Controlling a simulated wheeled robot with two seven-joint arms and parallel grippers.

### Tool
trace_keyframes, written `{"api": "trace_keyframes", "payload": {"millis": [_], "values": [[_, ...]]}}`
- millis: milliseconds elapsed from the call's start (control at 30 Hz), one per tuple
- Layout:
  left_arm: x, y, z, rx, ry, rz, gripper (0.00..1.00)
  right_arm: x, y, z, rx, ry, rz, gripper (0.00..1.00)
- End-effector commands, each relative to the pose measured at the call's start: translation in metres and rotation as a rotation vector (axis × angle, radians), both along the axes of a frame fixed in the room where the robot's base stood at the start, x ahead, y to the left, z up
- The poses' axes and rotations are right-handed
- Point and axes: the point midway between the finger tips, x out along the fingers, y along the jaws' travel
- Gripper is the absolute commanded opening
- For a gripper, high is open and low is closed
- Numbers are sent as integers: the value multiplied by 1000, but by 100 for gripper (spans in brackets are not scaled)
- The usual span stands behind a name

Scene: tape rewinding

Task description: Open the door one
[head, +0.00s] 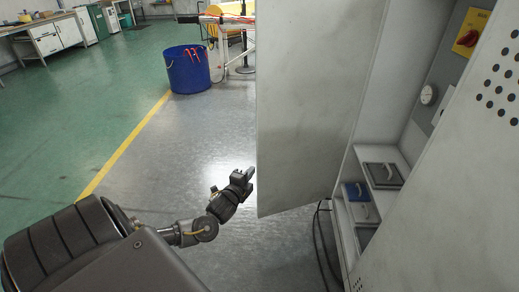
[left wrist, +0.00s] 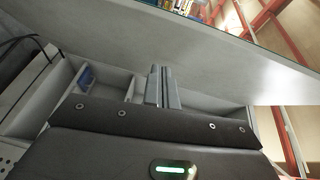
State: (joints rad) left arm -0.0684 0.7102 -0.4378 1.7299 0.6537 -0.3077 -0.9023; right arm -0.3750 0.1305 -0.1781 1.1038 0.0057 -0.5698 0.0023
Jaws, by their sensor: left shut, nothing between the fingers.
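The door (head: 308,100) is a large pale grey panel, swung out from the grey cabinet (head: 390,80), whose inside is open to view. My left gripper (head: 248,173) is shut and empty, with its tips close to the door's free edge near its lower left corner. I cannot tell whether they touch. In the left wrist view the shut fingers (left wrist: 162,88) point towards the broad grey door panel (left wrist: 205,55). My right gripper is not in view.
Inside the cabinet are a red and yellow switch (head: 468,38), a round gauge (head: 428,95) and compartments with a blue-fronted box (head: 357,191). Dark cables (head: 320,240) hang below the door. A blue bin (head: 188,70) stands behind on the floor. The floor left of the door is clear.

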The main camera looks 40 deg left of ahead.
Motion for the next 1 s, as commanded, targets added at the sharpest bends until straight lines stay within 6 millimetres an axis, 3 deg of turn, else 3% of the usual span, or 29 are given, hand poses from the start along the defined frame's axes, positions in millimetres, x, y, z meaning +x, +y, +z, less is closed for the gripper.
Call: {"api": "trace_keyframes", "payload": {"millis": [33, 133, 367, 867, 1000], "values": [[3, -1, 15, 33, -29, -12, 0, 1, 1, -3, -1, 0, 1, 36], [5, -2, 32, 69, -60, -21, 0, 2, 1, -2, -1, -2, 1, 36], [12, 1, 36, 76, -65, -20, 0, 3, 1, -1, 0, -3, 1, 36], [102, 24, 36, 74, -66, -17, 0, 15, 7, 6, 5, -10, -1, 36], [113, 42, 35, 76, -62, -17, 0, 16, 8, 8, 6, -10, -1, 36]]}}
